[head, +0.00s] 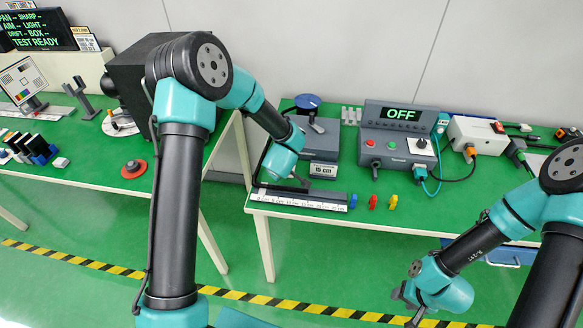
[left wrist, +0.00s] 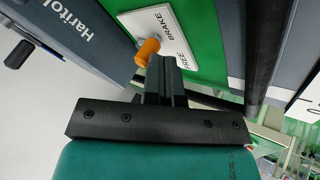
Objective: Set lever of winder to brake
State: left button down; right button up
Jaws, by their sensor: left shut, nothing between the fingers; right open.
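The winder (head: 320,142) is a grey box with a blue round top, on the right green table in the head view. In the left wrist view its white plate (left wrist: 188,20) reads BRAKE and FREE. The orange lever (left wrist: 149,47) sticks up at the plate's edge, beside the words; I cannot tell which setting it is at. My left gripper (left wrist: 164,62) is shut and empty, its fingertips close beside the lever; whether they touch is unclear. In the head view the lever is hidden around my left arm. My right gripper (head: 405,308) is open and empty, low at the right, far from the winder.
A control box (head: 398,133) showing OFF stands right of the winder. A ruler strip (head: 300,201) and blue, red and yellow pegs (head: 373,202) lie along the front edge. A white box (head: 476,133) with cables stands farther right. A gap separates the two tables.

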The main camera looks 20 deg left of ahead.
pick_arm(q)
jog(key=shift+a, duration=0.25)
jog(key=shift+w+a, duration=0.5)
dwell(0.3)
jog(key=shift+s+a, duration=0.15)
jog(key=shift+s, duration=0.35)
jog(key=s, duration=0.2)
jog(key=s+a, duration=0.1)
jog(key=shift+s+r, duration=0.2)
jog(key=shift+r, duration=0.2)
jog(key=v, duration=0.9)
